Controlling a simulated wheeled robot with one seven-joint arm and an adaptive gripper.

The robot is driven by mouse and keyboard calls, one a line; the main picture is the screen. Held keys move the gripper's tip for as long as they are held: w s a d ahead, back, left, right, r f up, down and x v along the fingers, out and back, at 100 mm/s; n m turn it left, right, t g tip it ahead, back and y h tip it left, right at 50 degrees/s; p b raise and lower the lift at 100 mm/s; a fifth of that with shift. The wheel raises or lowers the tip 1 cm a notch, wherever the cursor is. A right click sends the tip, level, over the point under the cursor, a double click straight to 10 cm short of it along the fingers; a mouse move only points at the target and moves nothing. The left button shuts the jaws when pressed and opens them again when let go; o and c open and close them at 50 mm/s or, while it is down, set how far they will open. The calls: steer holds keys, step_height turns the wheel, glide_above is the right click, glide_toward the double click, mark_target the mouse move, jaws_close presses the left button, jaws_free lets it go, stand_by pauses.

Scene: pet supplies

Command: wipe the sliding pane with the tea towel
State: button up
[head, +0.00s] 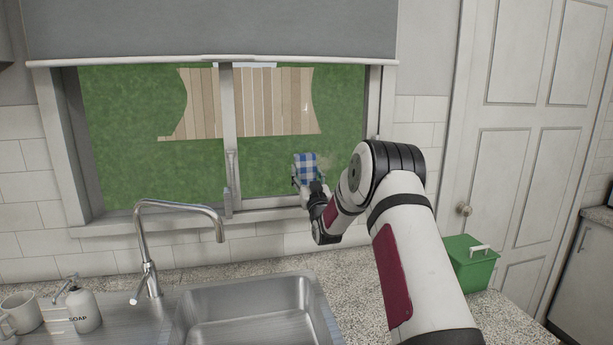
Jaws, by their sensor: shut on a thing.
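The tea towel (306,166) is blue and white checked and bunched up. My gripper (307,184) is shut on it and holds it at the lower part of the right-hand window pane. The sliding pane (265,170) looks to be this right-hand glass, with a light frame and a green and wooden scene behind it. A pale smudge shows on the glass just right of the towel. I cannot tell whether the towel touches the glass. The gripper's fingers are partly hidden by the towel and my wrist.
A steel sink (255,312) with a tall curved tap (180,207) lies below the window. A soap bottle (84,309) and a mug (20,313) stand at the left. A green box (472,264) sits on the counter at the right, beside my arm. A grey blind (210,30) hangs above.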

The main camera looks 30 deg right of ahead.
mark_target(337, 163)
steer(key=shift+w+d+b, duration=0.2)
steer(key=shift+w+b, duration=0.35)
steer(key=shift+w, duration=0.05)
stand_by(0.3)
steer(key=shift+s+d+b, duration=0.15)
steer(key=shift+s+d, duration=0.2)
steer(key=shift+d, duration=0.85)
steer(key=shift+s+d+b, duration=0.2)
steer(key=shift+s+d, duration=0.1)
steer(key=shift+d, duration=0.85)
steer(key=shift+s+d+b, duration=0.15)
steer(key=shift+s+d, duration=0.2)
steer(key=shift+d, duration=0.85)
steer(key=shift+s+d+b, duration=0.15)
steer(key=shift+s+d, duration=0.1)
steer(key=shift+d, duration=0.5)
steer(key=shift+s+d+b, duration=0.1)
steer(key=shift+s+d, duration=0.1)
steer(key=shift+d, duration=0.5)
steer(key=shift+s+d+b, duration=0.15)
steer(key=shift+s+d, duration=0.1)
steer(key=shift+d, duration=0.5)
steer(key=shift+w, duration=0.15)
steer(key=shift+a, duration=0.1)
